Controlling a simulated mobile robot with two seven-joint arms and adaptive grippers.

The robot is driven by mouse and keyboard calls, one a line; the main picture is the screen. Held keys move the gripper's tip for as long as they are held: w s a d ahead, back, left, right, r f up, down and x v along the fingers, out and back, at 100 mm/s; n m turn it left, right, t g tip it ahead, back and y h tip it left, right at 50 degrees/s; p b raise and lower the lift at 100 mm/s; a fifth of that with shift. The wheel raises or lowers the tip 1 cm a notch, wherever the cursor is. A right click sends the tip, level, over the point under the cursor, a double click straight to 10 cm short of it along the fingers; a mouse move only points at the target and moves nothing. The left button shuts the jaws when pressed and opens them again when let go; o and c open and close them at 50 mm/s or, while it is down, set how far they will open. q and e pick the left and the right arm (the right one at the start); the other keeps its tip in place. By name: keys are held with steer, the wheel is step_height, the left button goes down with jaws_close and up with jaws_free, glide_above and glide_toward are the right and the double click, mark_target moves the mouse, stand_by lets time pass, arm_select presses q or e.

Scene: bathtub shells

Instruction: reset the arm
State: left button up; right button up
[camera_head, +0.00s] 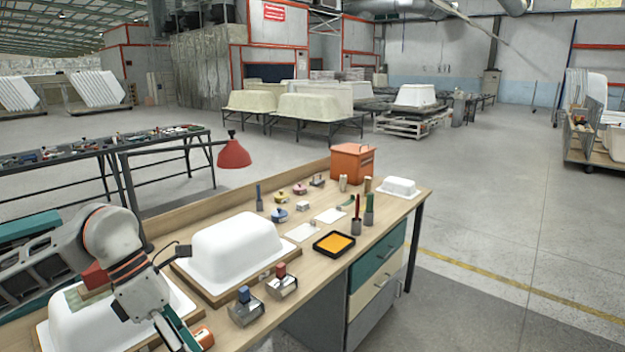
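My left arm comes in from the left edge, bent over the near end of the wooden workbench (300,262). My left gripper (178,332) is low at the bottom left, in front of the nearest white tub shell (75,325), which it partly hides. An orange object (203,338) shows right beside the fingers; I cannot tell whether it is held. The fingertips are too small and partly hidden to show whether they are open. My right arm and gripper are not in view.
A second white tub shell (235,250) stands close to the gripper. A yellow pad (334,243), orange box (352,163) and red lamp (234,154) are farther back. The floor right of the bench is clear.

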arm_select(q)
steer(key=s+d+r+n+h, duration=0.1)
steer(key=s+d+n+h, duration=0.15)
steer(key=d+h, duration=0.55)
steer(key=s+d+r+n+h, duration=0.15)
steer(key=d+n+h, duration=0.3)
steer(key=d, duration=0.75)
steer(key=w+a+f+n+t+y, duration=0.2)
steer(key=w+a+f+n+t, duration=0.2)
steer(key=n+t, duration=0.55)
steer(key=w+a+f+n+t+y, duration=0.3)
steer(key=w+f+n+t, duration=0.15)
steer(key=n+t, duration=0.5)
steer(key=s+a+f+n+y, duration=0.1)
steer(key=a+f+n+y, duration=0.5)
steer(key=f+n, duration=0.3)
steer(key=s+a+f+n+g+y, duration=0.2)
steer(key=s+a+f+n+g, duration=0.1)
steer(key=s+f, duration=0.4)
steer(key=s+a+f+n+g+y, duration=0.3)
steer(key=s+f, duration=0.5)
steer(key=f, duration=0.5)
steer(key=shift+s+a+f+n+g, duration=0.35)
steer(key=shift+a+n, duration=0.25)
steer(key=shift+n, duration=0.5)
steer(key=shift+w+y, duration=0.1)
steer(key=shift+y, duration=0.15)
